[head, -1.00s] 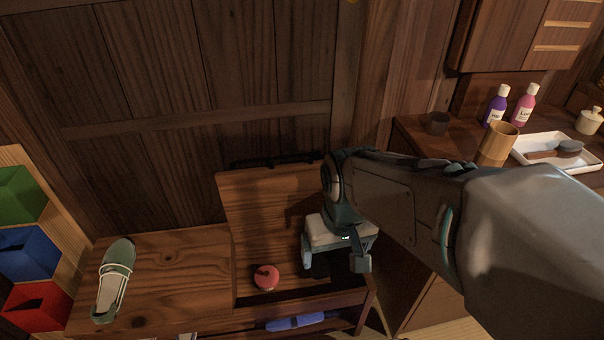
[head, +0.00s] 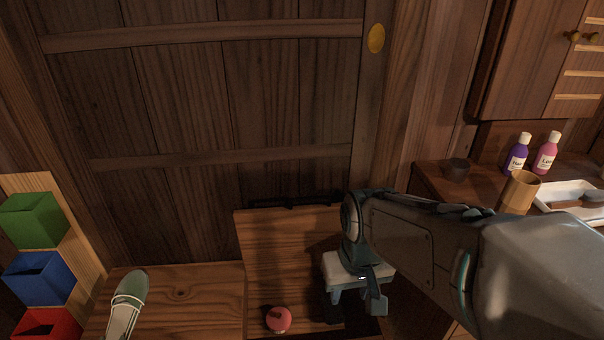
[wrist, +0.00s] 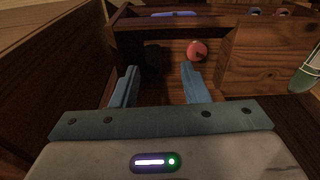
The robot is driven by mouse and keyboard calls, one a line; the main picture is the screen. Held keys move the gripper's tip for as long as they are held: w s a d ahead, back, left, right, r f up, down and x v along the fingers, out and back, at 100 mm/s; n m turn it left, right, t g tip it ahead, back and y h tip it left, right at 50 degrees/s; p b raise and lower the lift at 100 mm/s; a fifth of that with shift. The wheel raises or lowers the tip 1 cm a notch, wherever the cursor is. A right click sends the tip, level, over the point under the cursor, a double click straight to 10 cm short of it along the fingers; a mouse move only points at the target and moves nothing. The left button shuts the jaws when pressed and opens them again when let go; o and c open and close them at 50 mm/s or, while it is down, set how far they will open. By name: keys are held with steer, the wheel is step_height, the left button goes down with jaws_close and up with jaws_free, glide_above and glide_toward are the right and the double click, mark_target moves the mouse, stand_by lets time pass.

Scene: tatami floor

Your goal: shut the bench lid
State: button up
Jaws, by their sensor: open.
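The wooden bench has its lid (head: 285,245) raised at the back, standing against the wall panels, with a dark bar along its top edge. The open compartment under it holds a red round object (head: 278,319), also seen in the wrist view (wrist: 197,50), and a small dark object (wrist: 152,56). My gripper (head: 355,296) hangs in front of the lid's right part, pointing down over the compartment. In the wrist view its blue fingers (wrist: 160,80) are apart with nothing between them. My arm and gripper hide the lid's lower right side.
A green slipper (head: 127,300) lies on the fixed bench top (head: 190,300) at left. Coloured bins (head: 38,278) stand at far left. A counter (head: 432,180) at right holds a dark cup (head: 457,169), bottles (head: 546,153), a bamboo cup (head: 518,192) and a white tray (head: 572,192).

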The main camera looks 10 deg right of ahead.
steer(key=shift+t, duration=0.4)
steer(key=w+r+p, duration=0.1)
steer(key=w, duration=0.1)
steer(key=w+r, duration=0.1)
steer(key=w, duration=0.1)
steer(key=w+d+r+p, duration=0.1)
steer(key=w, duration=0.1)
steer(key=shift+w+r+p, duration=0.3)
steer(key=shift+r, duration=0.05)
jaws_close()
steer(key=w+d+r+t+p, duration=0.2)
steer(key=w+d+p, duration=0.15)
steer(key=w, duration=0.75)
steer(key=w+d+r+t+p, duration=0.1)
steer(key=w+d+r+p, duration=0.2)
steer(key=w, duration=0.8)
steer(key=shift+m, duration=0.3)
steer(key=x, duration=0.3)
steer(key=d+b+x, duration=0.1)
steer(key=x, duration=0.3)
steer(key=b+x, duration=0.1)
steer(key=x, duration=0.3)
steer(key=shift+s+d+f, duration=0.2)
steer(key=shift+s+d, duration=0.05)
steer(key=shift+d, duration=0.1)
steer(key=shift+s+r+b, duration=0.1)
steer(key=shift+s+b, duration=0.2)
steer(key=shift+s, duration=1.75)
steer(key=shift+a, duration=0.1)
